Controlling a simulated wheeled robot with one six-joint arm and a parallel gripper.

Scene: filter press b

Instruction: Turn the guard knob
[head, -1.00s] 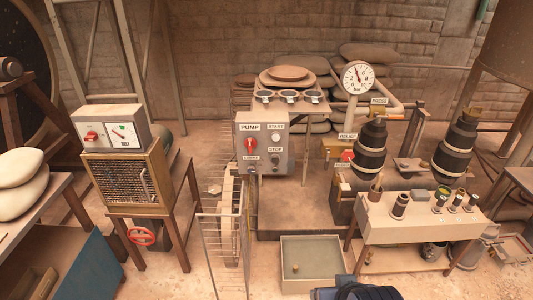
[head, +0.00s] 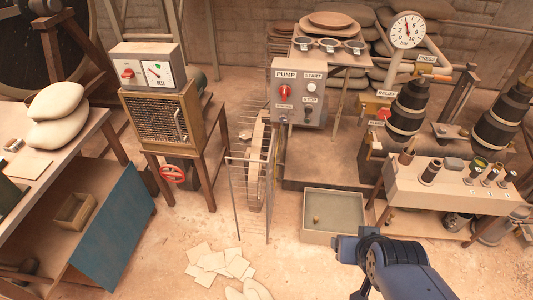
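No knob bears a readable "guard" label, so I cannot tell for sure which one is the guard knob. A mesh-fronted wooden guard box (head: 160,122) stands on legs at the left, with a pale upright handle (head: 181,126) on its front. The belt box (head: 147,69) on top carries a red knob (head: 128,74) beside a dial. A red handwheel (head: 172,174) sits below the guard box. The pump box (head: 298,92) in the middle has another red knob (head: 285,93).
A wire fence-like frame (head: 250,195) stands between the guard box and a shallow tray (head: 333,213). Loose sheets (head: 216,265) lie on the floor in front. A bench (head: 440,190) with several containers is at the right. Open floor lies before the guard box.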

